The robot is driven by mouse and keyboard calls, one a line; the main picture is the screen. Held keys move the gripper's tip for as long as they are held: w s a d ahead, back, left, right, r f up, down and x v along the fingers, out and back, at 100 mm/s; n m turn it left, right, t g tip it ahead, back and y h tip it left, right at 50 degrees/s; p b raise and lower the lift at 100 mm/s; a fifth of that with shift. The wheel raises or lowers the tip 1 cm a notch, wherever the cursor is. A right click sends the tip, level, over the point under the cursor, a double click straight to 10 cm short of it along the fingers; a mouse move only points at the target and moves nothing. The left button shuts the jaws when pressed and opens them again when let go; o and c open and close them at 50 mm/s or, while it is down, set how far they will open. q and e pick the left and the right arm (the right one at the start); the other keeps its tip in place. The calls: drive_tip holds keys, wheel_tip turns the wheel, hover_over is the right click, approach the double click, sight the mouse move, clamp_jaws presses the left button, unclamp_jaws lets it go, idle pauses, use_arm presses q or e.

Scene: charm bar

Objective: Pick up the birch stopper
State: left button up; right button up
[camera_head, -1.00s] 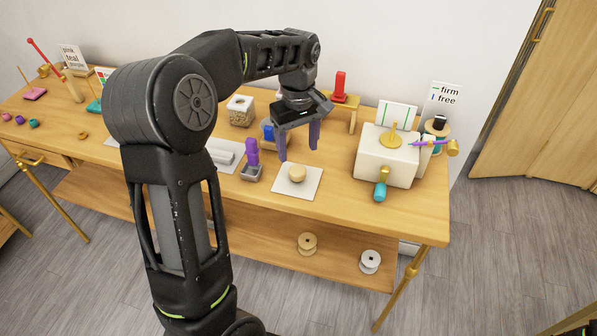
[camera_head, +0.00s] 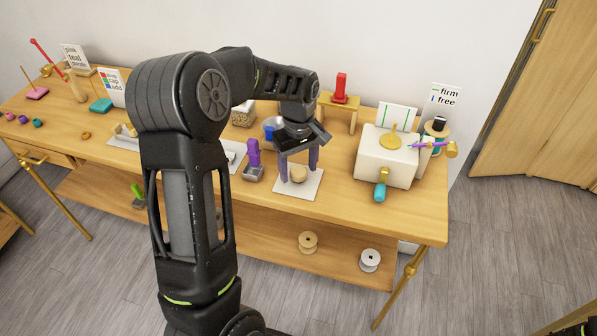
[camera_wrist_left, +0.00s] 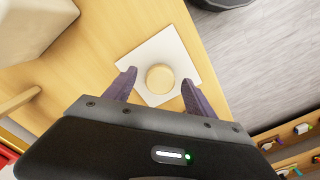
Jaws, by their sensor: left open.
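The birch stopper (camera_head: 299,174) is a small, pale, round wooden piece on a white square mat (camera_head: 307,190) near the table's front edge. It also shows in the left wrist view (camera_wrist_left: 160,78), lying on the mat (camera_wrist_left: 170,47). My left gripper (camera_head: 299,172) is open, its purple-grey fingers pointing down on either side of the stopper. In the left wrist view its fingertips (camera_wrist_left: 156,78) stand apart, left and right of the stopper, with gaps showing; whether they touch it is not seen. My right gripper is not in view.
A purple piece in a grey holder (camera_head: 253,173) stands just left of the mat. A cream box (camera_head: 384,160) with a teal-ended crank (camera_head: 380,191) stands to the right. A red block on a wooden stand (camera_head: 340,98) is behind. Bare table lies right of the mat.

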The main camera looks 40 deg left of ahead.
sight(298, 170)
use_arm(q)
drive_tip(key=shift+c, duration=0.5)
clamp_jaws()
idle(0.5)
drive_tip(key=shift+r, duration=0.1)
wheel_tip(298, 170, up, 10)
drive_tip(key=b, duration=0.1)
idle(0.5)
drive_tip(key=shift+a, duration=0.1)
idle(0.4)
